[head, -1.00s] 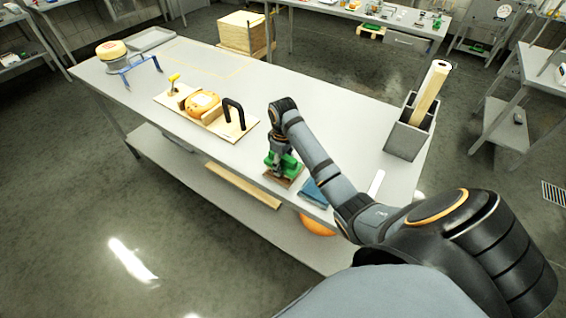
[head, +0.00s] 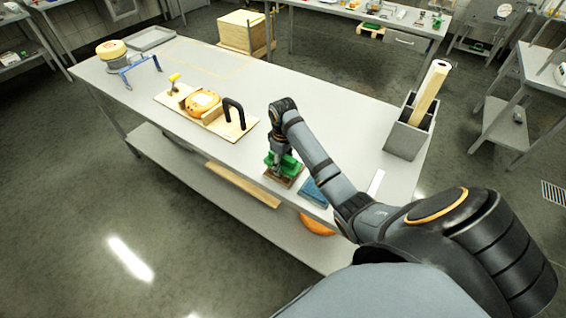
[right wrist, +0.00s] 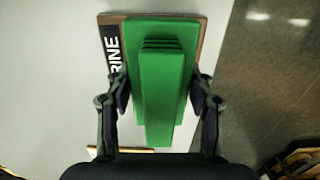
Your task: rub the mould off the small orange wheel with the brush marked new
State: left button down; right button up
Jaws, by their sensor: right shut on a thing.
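The small orange wheel (head: 203,101) sits on a wooden board (head: 243,128) with a black arched handle, at the left middle of the table. My right gripper (head: 277,170) points down near the table's front edge and is shut on a green brush-like block (right wrist: 160,85), which also shows in the head view (head: 290,162). The block is over a brown base (right wrist: 203,50) with a black label whose visible letters read "RINE"; the rest of the label is hidden. I cannot see a mark reading new. Whether the block touches the base is unclear. My left gripper is out of view.
A blue folded cloth (head: 313,192) and a white strip (head: 376,183) lie to the right of the gripper. A grey holder (head: 405,140) with a pale roll stands at the right end.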

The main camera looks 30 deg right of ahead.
jog(key=shift+s+f+p, duration=0.1)
jog(key=shift+f+p, duration=0.05)
jog(key=shift+p, duration=0.2)
dwell(1.2)
notch_tip(320, 180, up, 7)
jog(key=p, duration=0.9)
jog(key=shift+r, duration=0.2)
jog(key=shift+f, duration=0.1)
